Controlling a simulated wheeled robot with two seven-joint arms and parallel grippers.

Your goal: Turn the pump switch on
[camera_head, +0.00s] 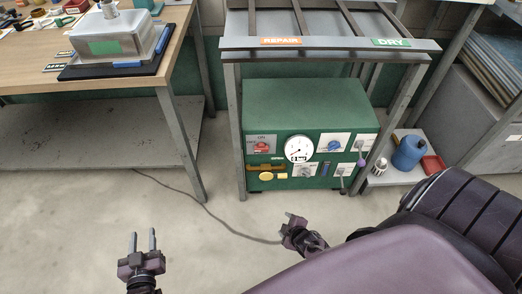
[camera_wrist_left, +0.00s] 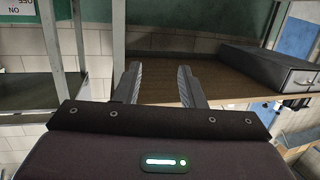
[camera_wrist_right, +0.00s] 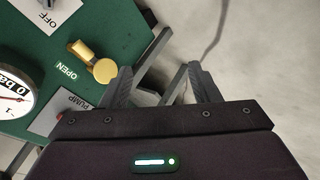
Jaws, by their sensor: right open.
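The pump switch (camera_head: 261,146) looks like a red knob on a pale plate at the upper left of the green machine's front. Its setting is too small to read. In the right wrist view the PUMP plate (camera_wrist_right: 52,118) is at the lower left, partly cut off by my gripper, and the red knob is hidden. My right gripper (camera_head: 295,219) is open and empty, low in front of the machine and apart from the switch; its fingers also show in the right wrist view (camera_wrist_right: 160,84). My left gripper (camera_head: 143,238) is open and empty over the floor, away from the machine.
The green machine (camera_head: 300,103) also carries a round gauge (camera_head: 299,149), a yellow handle (camera_head: 266,177), a blue knob (camera_head: 335,146) and a purple-tipped lever (camera_head: 361,161). A rack shelf (camera_head: 330,56) is above it. A wooden table (camera_head: 120,62) stands left. A cable (camera_head: 205,208) crosses open floor.

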